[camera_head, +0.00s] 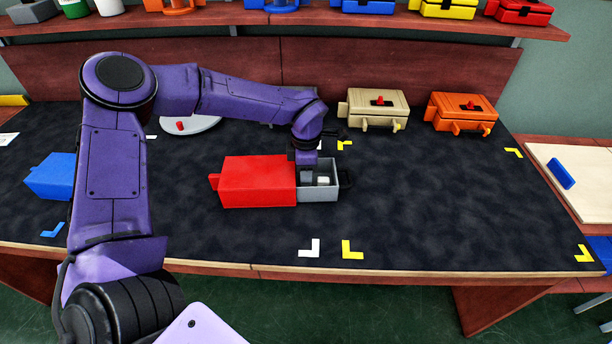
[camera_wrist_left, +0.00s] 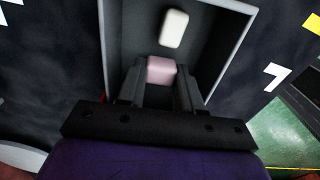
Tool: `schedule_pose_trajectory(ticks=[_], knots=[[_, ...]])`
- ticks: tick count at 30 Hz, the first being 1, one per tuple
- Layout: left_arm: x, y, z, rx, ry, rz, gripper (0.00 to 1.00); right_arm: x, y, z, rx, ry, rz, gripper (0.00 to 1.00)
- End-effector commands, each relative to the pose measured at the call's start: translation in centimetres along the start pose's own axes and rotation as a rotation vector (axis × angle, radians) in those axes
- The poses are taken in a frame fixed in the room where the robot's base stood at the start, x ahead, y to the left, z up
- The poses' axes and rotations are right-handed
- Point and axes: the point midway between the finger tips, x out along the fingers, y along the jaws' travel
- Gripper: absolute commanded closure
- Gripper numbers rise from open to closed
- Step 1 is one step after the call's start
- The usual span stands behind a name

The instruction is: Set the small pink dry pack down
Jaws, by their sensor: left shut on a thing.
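My left gripper (camera_head: 307,172) reaches down into the grey open drawer (camera_head: 318,194) of the red box (camera_head: 257,181) on the dark table mat. In the left wrist view the gripper (camera_wrist_left: 160,80) is shut on the small pink dry pack (camera_wrist_left: 161,68), which sits between its fingertips inside the drawer walls (camera_wrist_left: 231,50). I cannot tell whether the pack touches the drawer floor. A white block (camera_wrist_left: 174,28) lies in the drawer just beyond the pack; it also shows in the head view (camera_head: 323,181). My right gripper is not in view.
A tan box (camera_head: 377,112) and an orange box (camera_head: 462,115) stand at the back right. A blue box (camera_head: 52,176) is at the left, and a white plate (camera_head: 202,123) with a red piece lies behind my arm. The mat's right side is clear.

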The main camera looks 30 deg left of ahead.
Motion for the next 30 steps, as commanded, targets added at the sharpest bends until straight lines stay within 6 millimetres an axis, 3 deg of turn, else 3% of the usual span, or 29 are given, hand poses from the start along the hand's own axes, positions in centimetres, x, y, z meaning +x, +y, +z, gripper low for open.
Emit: schedule_pose_trajectory(ticks=[2, 13, 14, 15, 16, 25, 30], knots=[[0.8, 0.0, 0.0, -0.001, 0.0, 0.0, 0.94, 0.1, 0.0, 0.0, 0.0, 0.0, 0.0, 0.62], [1.3, 0.0, 0.0, 0.0, -0.001, 0.0, 0.94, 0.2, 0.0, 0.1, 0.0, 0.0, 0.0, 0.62], [1.2, 0.0, 0.0, 0.0, -0.001, 0.001, 0.59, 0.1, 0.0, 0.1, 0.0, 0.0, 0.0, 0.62], [1.2, 0.0, 0.1, 0.0, -0.001, 0.001, 0.46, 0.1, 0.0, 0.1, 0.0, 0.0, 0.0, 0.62], [1.2, 0.0, 0.0, 0.0, -0.001, 0.001, 0.4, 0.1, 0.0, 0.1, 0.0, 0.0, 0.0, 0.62], [0.9, 0.0, 0.1, -0.001, -0.002, 0.001, 0.4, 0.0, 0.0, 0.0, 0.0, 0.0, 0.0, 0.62], [-1.8, 0.0, 0.1, -0.001, -0.004, 0.004, 0.4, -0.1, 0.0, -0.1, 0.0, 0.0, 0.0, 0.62]])
